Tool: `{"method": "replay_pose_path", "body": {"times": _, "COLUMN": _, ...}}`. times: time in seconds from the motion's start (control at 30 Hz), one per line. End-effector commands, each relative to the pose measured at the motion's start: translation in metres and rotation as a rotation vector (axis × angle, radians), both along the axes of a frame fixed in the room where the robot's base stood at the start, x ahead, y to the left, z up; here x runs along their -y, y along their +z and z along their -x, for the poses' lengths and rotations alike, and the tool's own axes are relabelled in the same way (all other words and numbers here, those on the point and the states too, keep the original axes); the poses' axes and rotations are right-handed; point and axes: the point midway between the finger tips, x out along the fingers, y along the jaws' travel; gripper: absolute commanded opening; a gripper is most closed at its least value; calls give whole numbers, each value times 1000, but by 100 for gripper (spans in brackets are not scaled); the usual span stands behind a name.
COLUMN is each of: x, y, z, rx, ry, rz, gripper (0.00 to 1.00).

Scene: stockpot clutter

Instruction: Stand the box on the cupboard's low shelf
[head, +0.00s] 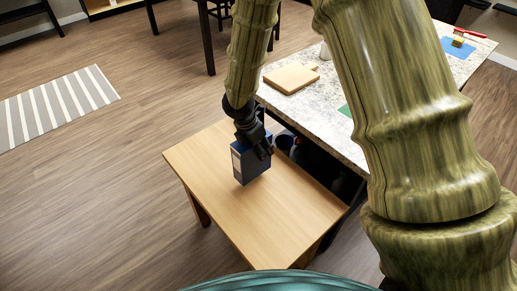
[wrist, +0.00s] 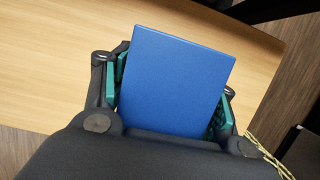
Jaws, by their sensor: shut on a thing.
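A dark blue box (head: 250,162) with a pale narrow side is upright at or just above the wooden table top (head: 215,165); I cannot tell if it touches the wood. My gripper (head: 262,148) is shut on the box from above. In the wrist view the box's flat blue face (wrist: 175,82) fills the space between the two teal finger pads of my gripper (wrist: 168,100). The cupboard's low shelf cannot be made out for certain; a dark space lies under the speckled counter beside the table.
The speckled counter (head: 335,115) stands right behind the table. It bears a wooden board (head: 291,78), a blue mat (head: 458,47) and a red-handled tool (head: 474,33). Dark blue round things (head: 285,141) sit by the counter's edge. The floor on the left is clear around a striped rug (head: 56,106).

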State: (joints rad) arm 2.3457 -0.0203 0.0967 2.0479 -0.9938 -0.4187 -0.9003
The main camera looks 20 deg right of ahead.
Motion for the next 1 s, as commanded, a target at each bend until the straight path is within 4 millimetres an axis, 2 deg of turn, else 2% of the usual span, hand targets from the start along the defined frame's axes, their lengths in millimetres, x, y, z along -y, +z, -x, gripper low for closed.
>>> {"method": "replay_pose_path", "body": {"times": 0.33, "x": 9, "y": -2, "z": -21, "rx": 1, "ry": 0, "rz": 0, "gripper": 23}}
{"method": "replay_pose_path", "body": {"times": 0.5, "x": 8, "y": -26, "z": -19, "rx": -2, "ry": 3, "rz": 1, "gripper": 22}}
{"method": "replay_pose_path", "body": {"times": 0.6, "x": 8, "y": -35, "z": -19, "rx": 1, "ry": 2, "rz": 1, "gripper": 22}}
{"method": "replay_pose_path", "body": {"times": 1.0, "x": 8, "y": -40, "z": -19, "rx": 1, "ry": 1, "rz": 0, "gripper": 22}}
